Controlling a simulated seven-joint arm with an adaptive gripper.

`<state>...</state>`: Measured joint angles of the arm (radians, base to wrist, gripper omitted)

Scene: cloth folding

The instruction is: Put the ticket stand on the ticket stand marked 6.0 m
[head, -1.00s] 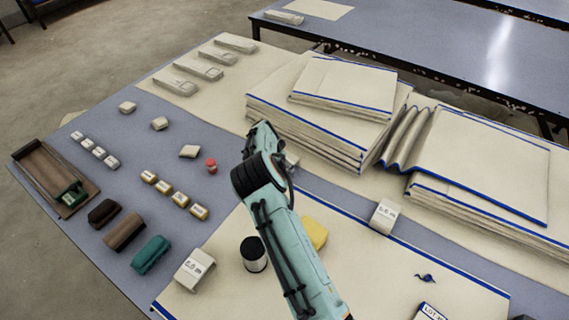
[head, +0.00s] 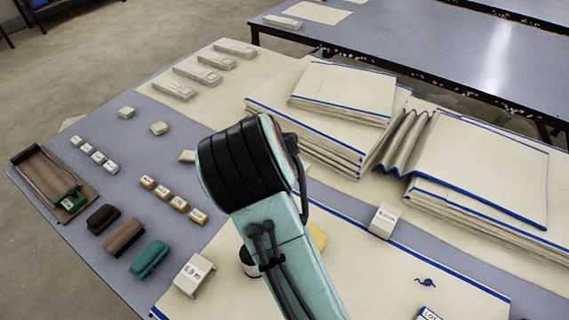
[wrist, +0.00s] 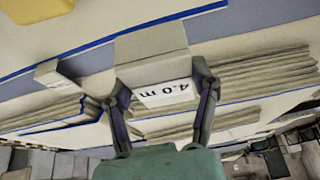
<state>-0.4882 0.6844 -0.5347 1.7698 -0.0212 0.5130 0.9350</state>
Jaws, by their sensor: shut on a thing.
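In the wrist view, my gripper (wrist: 158,90) is shut on a pale ticket stand (wrist: 150,50) marked 4.0 m, with one finger on each side. The label appears upside down there. The stand is held above the cloth and stacks. In the head view my arm hides the gripper and the held stand. Another white ticket stand (head: 193,273) stands at the left corner of the spread cloth; its small label seems to read 6.0 m. A further white stand (head: 383,220) stands at the cloth's far blue edge; its label is too small to read surely. In the wrist view a stand (wrist: 53,73) shows left of the held one.
Folded cloth stacks (head: 330,125) and a pleated cloth (head: 405,140) fill the back right. Brown and teal blocks (head: 150,259), small yellow blocks (head: 179,203) and a wooden tray (head: 30,165) lie left. A yellow block (head: 318,236) is partly hidden behind my arm.

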